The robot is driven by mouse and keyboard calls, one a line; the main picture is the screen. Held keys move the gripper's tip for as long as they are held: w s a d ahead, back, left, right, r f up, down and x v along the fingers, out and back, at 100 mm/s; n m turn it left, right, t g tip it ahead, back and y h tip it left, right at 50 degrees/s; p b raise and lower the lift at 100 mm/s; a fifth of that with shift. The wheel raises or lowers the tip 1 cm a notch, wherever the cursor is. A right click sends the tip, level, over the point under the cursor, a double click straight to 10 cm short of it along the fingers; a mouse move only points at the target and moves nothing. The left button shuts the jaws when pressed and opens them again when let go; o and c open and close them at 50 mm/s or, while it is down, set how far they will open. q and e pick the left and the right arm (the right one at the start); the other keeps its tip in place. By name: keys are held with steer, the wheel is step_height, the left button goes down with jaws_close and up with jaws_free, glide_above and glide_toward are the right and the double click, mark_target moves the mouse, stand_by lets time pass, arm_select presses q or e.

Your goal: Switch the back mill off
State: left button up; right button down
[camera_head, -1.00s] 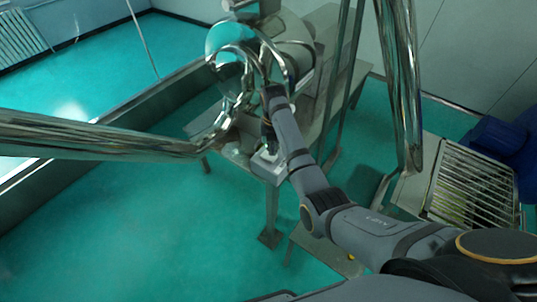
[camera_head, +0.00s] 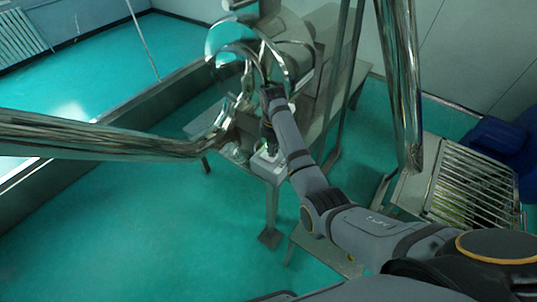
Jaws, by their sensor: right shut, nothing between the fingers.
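The mill (camera_head: 292,30) is a shiny metal machine with a curved silver ring, standing on a metal table (camera_head: 345,85) at the top middle. A small pale box (camera_head: 268,168) sits at the table's near corner, and I cannot make out a switch on it. My right arm reaches in from the lower right. My right gripper (camera_head: 268,148) is shut and empty, pointing down at the box's top. Whether it touches the box I cannot tell, as the wrist hides part of it. My left gripper is not in view.
A thick shiny pipe (camera_head: 90,135) crosses from the left, close to the box. Another upright pipe (camera_head: 402,90) stands right of my arm. A slatted metal grate (camera_head: 470,187) and blue sacks (camera_head: 500,142) are at the right. The green floor (camera_head: 150,225) at lower left is clear.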

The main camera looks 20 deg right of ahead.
steer(key=shift+f, duration=0.75)
steer(key=shift+s, duration=0.1)
steer(key=shift+r+p, duration=0.85)
steer(key=shift+p, duration=0.05)
step_height(320, 180, up, 3)
steer(key=p, duration=0.4)
steer(key=shift+r, duration=0.1)
steer(key=shift+r+p, duration=0.95)
steer(key=shift+r, duration=0.2)
steer(key=shift+f, duration=0.1)
